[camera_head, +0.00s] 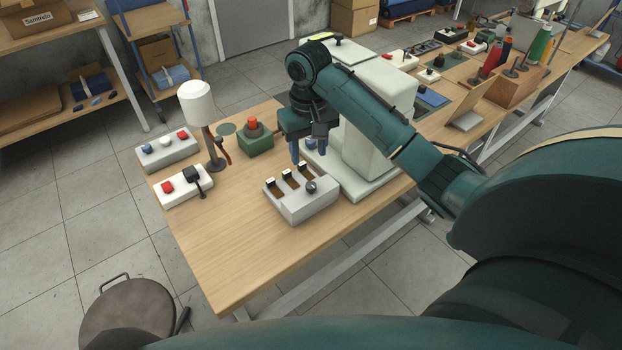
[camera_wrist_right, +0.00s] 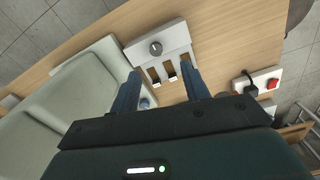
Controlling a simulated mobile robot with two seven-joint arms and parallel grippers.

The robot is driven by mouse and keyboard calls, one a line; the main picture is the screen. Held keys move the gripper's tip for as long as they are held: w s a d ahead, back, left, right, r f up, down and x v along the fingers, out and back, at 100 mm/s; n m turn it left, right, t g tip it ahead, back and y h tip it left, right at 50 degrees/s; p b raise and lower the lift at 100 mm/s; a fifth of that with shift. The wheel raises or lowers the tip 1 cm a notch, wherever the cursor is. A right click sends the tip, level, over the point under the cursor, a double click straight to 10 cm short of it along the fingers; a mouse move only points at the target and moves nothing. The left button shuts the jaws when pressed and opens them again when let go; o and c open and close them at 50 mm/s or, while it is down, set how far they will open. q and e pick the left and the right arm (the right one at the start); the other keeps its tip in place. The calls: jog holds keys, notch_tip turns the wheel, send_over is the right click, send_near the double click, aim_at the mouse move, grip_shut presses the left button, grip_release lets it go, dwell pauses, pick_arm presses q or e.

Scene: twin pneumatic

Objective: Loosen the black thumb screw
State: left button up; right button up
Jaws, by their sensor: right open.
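A dark round knob, which looks like the black thumb screw (camera_head: 311,187), sits on top of a light grey block (camera_head: 305,207) near the table's right edge. In the right wrist view the screw (camera_wrist_right: 155,48) stands on the block's plain end, beyond the slots. My right gripper (camera_head: 306,157) is above and behind the block in the head view, its two blue fingers pointing down. In the right wrist view the gripper (camera_wrist_right: 161,72) is open and empty, with the slots between its fingers and the screw past its tips. My left gripper is not in view.
A white machine (camera_head: 375,125) stands close beside the block. A green box with a red button (camera_head: 253,125), a white-topped post (camera_head: 196,102) and two switch boxes (camera_head: 167,152) (camera_head: 182,186) stand to the left. The front of the table (camera_head: 230,245) is clear.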

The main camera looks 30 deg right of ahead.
aim_at(311, 184)
jog(key=shift+m, duration=0.3)
jog(key=f, duration=0.7)
jog(key=w+d+f, duration=0.1)
jog(key=f, duration=0.3)
jog(key=shift+d+f, duration=0.1)
jog(key=shift+f, duration=0.05)
jog(key=shift+c, duration=0.3)
jog(key=c, duration=0.9)
